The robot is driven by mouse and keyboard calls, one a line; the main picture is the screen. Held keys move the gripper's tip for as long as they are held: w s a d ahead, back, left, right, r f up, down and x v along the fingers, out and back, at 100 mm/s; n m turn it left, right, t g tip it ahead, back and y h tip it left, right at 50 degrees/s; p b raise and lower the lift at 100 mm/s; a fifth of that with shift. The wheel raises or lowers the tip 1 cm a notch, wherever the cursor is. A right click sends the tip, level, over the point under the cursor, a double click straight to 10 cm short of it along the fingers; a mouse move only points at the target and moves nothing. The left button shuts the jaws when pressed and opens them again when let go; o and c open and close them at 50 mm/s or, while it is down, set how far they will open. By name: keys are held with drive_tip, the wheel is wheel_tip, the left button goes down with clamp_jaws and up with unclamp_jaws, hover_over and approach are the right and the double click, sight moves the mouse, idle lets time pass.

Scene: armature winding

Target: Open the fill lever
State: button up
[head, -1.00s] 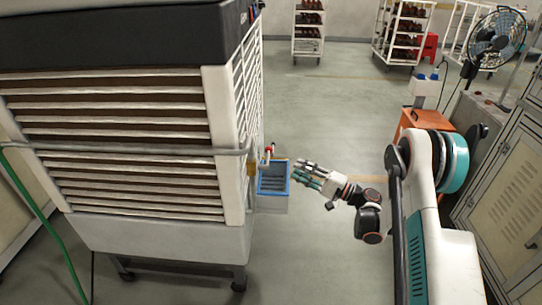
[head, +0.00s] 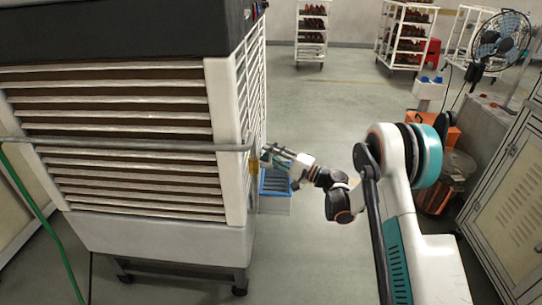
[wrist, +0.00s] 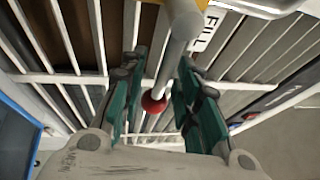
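The fill lever (wrist: 176,50) shows in the wrist view as a grey bar with a red ball (wrist: 153,103) at its end. It hangs from a yellow fitting at the top, beside a white "FILL" label (wrist: 207,30). My gripper (wrist: 157,70) is open, with one teal finger on each side of the lever; gaps show between fingers and ball. In the head view my gripper (head: 272,156) is at the side of the large cooler (head: 130,125), by the yellow fitting (head: 254,163). The lever's red ball is hidden there.
A blue-rimmed tray (head: 275,183) is just below my gripper. White bars of the cooler's side grille (wrist: 60,79) lie close behind the lever. Cabinets (head: 507,190) stand at the right.

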clamp_jaws()
drive_tip(key=shift+s, duration=0.1)
